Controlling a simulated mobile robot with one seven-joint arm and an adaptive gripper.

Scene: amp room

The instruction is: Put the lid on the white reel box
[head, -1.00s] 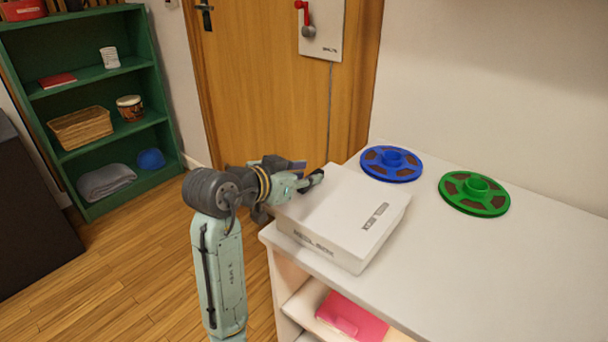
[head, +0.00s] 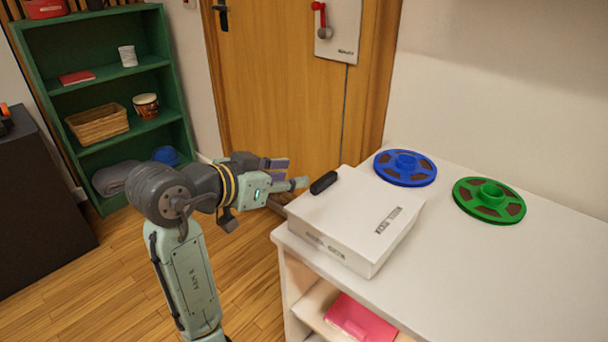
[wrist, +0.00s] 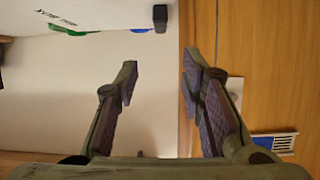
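The white reel box (head: 343,252) stands on the white counter, with lettering on its front side. Its flat white lid (head: 355,215) lies on top and covers it; no open gap shows from here. A dark grip (head: 323,182) sits at the lid's far left edge. My gripper (head: 291,175) is left of the box, with its fingers apart and nothing between them, clear of the dark grip. In the wrist view my open gripper (wrist: 160,80) shows an empty gap, with the box (wrist: 80,14) and dark grip (wrist: 160,16) at the top.
A blue reel (head: 405,168) and a green reel (head: 489,200) lie on the counter (head: 470,270) behind and right of the box. A pink item (head: 358,318) is on the shelf below. A wooden door (head: 270,90) and green shelf unit (head: 95,50) stand behind.

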